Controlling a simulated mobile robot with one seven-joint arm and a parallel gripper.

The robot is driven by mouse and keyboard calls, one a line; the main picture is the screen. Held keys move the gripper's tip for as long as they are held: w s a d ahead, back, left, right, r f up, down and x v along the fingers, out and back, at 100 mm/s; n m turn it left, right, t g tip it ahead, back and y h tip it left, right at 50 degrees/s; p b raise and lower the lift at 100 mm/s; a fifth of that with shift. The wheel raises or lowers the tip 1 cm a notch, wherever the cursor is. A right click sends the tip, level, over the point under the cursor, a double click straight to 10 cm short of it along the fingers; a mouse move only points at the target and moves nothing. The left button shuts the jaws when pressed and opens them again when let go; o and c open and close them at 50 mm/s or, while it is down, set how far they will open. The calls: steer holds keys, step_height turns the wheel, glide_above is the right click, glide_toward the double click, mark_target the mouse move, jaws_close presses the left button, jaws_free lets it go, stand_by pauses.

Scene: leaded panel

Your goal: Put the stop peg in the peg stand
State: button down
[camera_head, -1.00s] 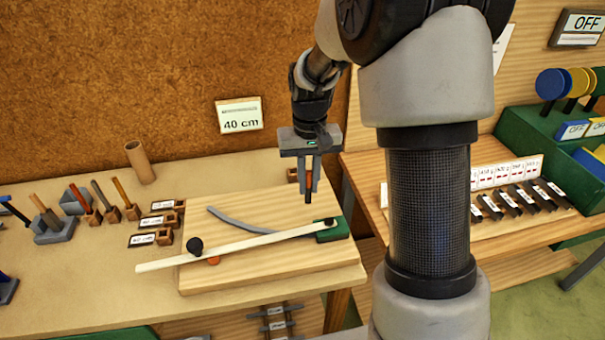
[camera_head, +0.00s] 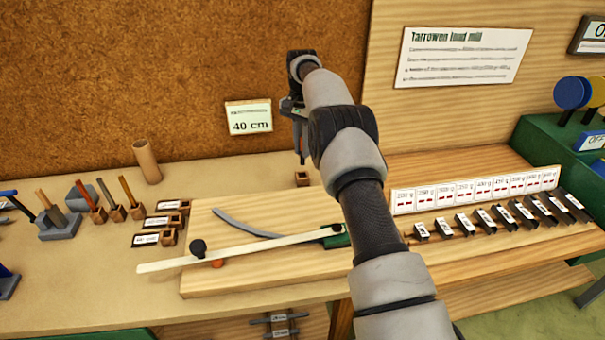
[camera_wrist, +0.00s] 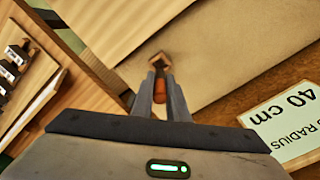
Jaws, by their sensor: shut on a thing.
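My gripper (camera_head: 300,138) is shut on the stop peg, a slim peg whose orange part (camera_wrist: 160,98) shows between the fingers in the wrist view. In the head view the peg's dark lower end hangs downward below the fingers. The peg stand is a small brown wooden block (camera_head: 302,178) at the back of the bench, right of the middle. It also shows in the wrist view (camera_wrist: 159,61), just beyond the fingertips. In the head view the peg hangs above the stand, apart from it. The stand's hole is hard to make out.
A wooden board (camera_head: 205,283) with a pale strip (camera_head: 240,247) and a curved grey piece lies in front. A "40 cm" sign (camera_head: 249,118) is on the back wall. Labelled weights (camera_head: 465,225) stand right. Small holders with sticks (camera_head: 88,205) stand left.

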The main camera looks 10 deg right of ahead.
mark_target(303, 164)
step_height(303, 164, down, 7)
steer(key=shift+f, duration=0.15)
stand_by(0.4)
steer(key=shift+f, duration=0.15)
steer(key=c, duration=1.7)
jaws_free()
steer(key=shift+c, duration=0.2)
